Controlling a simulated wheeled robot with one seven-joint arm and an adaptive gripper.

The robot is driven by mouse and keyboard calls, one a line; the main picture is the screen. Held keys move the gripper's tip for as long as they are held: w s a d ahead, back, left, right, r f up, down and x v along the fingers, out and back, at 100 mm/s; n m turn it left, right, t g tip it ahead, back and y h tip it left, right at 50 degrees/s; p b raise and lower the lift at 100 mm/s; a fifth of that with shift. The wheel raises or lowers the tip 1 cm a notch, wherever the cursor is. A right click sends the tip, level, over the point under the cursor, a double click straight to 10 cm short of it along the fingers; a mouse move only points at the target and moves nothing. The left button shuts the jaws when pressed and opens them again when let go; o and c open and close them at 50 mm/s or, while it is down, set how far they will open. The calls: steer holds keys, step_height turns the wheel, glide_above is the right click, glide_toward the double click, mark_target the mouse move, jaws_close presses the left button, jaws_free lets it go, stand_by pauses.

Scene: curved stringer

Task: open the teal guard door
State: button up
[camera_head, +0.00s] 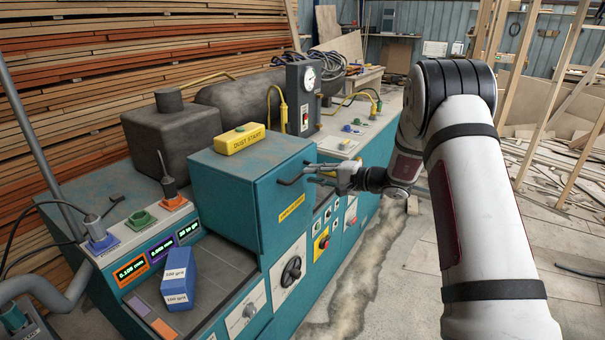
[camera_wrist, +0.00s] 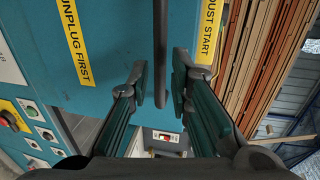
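The teal guard door (camera_head: 272,212) is the front face of the teal box housing and looks closed, flush with the box. It carries a yellow label and a dark bar handle (camera_head: 291,179). My gripper (camera_head: 326,174) is at the handle, reaching in from the right. In the wrist view the door (camera_wrist: 118,45) fills the upper middle, with its yellow "UNPLUG FIRST" label. The handle (camera_wrist: 161,45) runs down between my two fingers (camera_wrist: 164,86). The fingers stand apart, with the handle nearer the right finger; contact is unclear.
A blue grit box (camera_head: 179,279) lies on the bench at left. A grey control box with a gauge (camera_head: 303,95) stands behind. Dusty floor (camera_head: 385,265) in front of the machine is mostly clear.

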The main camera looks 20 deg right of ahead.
mark_target(302, 174)
steer(key=shift+x, duration=2.4)
jaws_close()
